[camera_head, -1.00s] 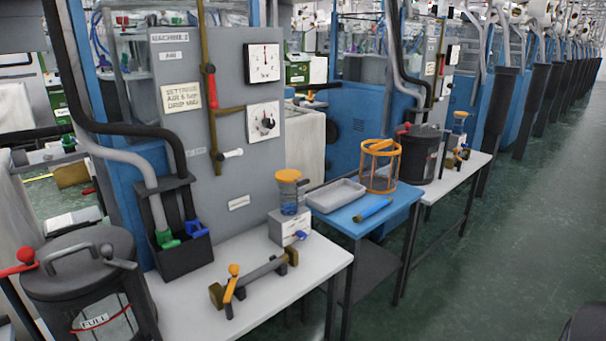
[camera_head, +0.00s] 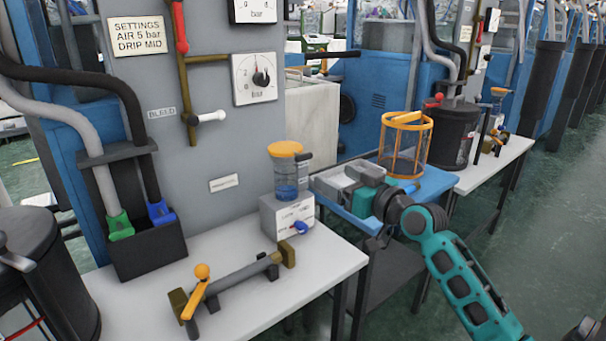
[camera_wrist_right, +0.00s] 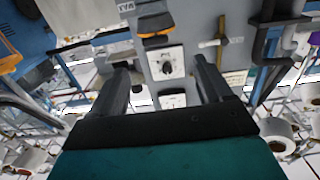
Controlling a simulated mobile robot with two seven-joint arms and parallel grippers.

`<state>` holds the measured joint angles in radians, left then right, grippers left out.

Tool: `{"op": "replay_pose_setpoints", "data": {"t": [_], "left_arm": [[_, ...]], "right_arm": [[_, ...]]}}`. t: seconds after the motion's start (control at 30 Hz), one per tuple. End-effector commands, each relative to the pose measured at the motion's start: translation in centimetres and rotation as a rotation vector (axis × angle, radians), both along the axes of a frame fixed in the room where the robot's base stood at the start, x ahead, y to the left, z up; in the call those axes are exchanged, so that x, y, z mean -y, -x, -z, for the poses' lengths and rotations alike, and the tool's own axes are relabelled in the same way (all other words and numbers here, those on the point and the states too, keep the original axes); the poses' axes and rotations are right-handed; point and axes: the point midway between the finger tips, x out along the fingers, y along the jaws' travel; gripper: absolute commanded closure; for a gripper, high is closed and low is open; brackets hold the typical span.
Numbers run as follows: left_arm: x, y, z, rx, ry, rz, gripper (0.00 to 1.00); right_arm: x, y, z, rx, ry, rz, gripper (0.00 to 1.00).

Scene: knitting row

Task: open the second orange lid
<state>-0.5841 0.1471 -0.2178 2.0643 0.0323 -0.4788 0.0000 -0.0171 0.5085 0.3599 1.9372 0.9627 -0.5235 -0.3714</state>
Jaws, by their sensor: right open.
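A clear jar with blue liquid (camera_head: 286,180) stands on a small white box (camera_head: 288,216) on the near white table and bears an orange lid (camera_head: 285,149). A similar, smaller orange lid (camera_head: 499,91) shows on the farther table. My right gripper (camera_head: 338,180) is to the right of the near jar, over the blue table, apart from the lid. In the right wrist view its two dark fingers (camera_wrist_right: 164,88) are spread and empty; an orange lid (camera_wrist_right: 155,41) appears beyond them, upside down. My left gripper is out of view.
An orange-framed basket (camera_head: 405,145) stands on the blue table (camera_head: 440,183) behind my right arm. A grey panel with gauges (camera_head: 255,78) rises behind. A black holder (camera_head: 150,245) stands left.

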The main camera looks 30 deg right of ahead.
Motion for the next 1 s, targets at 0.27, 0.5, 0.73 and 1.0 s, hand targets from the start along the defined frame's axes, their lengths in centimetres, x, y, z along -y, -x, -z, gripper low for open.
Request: {"op": "replay_pose_setpoints", "data": {"t": [0.27,0.5,0.73,1.0], "left_arm": [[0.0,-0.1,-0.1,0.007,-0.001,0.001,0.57],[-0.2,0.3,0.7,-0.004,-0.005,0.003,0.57],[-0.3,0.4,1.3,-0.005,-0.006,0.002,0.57],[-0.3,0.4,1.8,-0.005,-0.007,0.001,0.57]], "right_arm": [[0.0,-2.5,-0.7,0.013,-0.007,-0.002,0.21],[-0.3,-6.4,-0.6,0.013,-0.008,-0.001,0.21],[-0.6,-10.0,-0.5,0.012,-0.007,-0.001,0.21],[-0.8,-12.5,-0.4,0.01,-0.005,-0.001,0.21]]}}
